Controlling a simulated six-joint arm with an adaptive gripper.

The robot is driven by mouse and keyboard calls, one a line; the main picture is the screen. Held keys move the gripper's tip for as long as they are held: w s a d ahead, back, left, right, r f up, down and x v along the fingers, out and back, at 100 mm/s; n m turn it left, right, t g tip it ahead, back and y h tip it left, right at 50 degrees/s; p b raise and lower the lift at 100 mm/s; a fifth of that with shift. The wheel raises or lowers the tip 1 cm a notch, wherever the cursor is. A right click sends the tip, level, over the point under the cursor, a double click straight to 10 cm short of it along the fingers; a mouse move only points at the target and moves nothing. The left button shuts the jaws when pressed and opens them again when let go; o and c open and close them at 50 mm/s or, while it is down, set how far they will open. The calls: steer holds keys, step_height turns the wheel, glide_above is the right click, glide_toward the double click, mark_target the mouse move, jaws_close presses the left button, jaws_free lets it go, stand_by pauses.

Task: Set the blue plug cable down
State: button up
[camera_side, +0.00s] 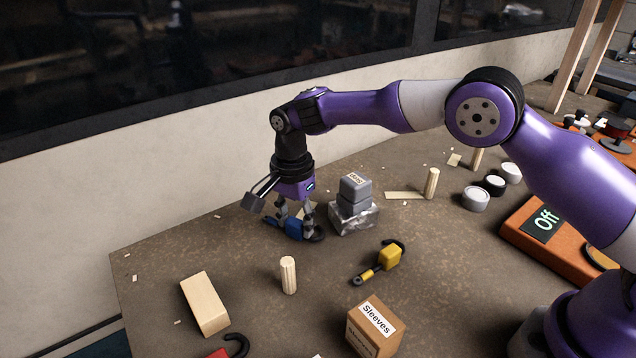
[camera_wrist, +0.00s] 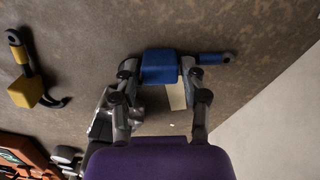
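The blue plug cable (camera_side: 293,229) has a blue block body with a dark cable end, in the left middle of the side view. My gripper (camera_side: 294,216) points down over it, with a finger on each side of the blue body. In the wrist view the blue body (camera_wrist: 160,66) sits between the fingertips of my gripper (camera_wrist: 160,72), which look closed against its sides. A blue-and-dark end reaches out to the right there. The plug is at or just above the table; I cannot tell if it touches.
A grey box (camera_side: 355,186) on a shiny silver block (camera_side: 354,217) stands close right of the gripper. A yellow plug cable (camera_side: 388,258), a wooden peg (camera_side: 288,275), a wooden block (camera_side: 204,304) and a Sleeves box (camera_side: 375,328) lie nearer the camera. Table left of the gripper is mostly clear.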

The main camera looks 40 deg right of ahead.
mark_target(295, 221)
stand_by(0.3)
steer(key=s+d+r+n+t, duration=0.1)
steer(key=s+d+r+n, duration=0.15)
steer(key=r, duration=0.75)
steer(key=s+d+r+n+t, duration=0.1)
steer(key=d+r, duration=0.2)
steer(key=r, duration=0.6)
steer(key=s+d+f+n+t, duration=0.1)
steer(key=s+d+n, duration=0.3)
steer(key=s, duration=0.5)
steer(key=s+d+f+n+t, duration=0.2)
steer(key=s+d+n, duration=0.2)
steer(key=s, duration=0.5)
steer(key=shift+s+d+n+t, duration=0.2)
steer(key=shift+d+n+t, duration=0.15)
steer(key=shift+n, duration=0.6)
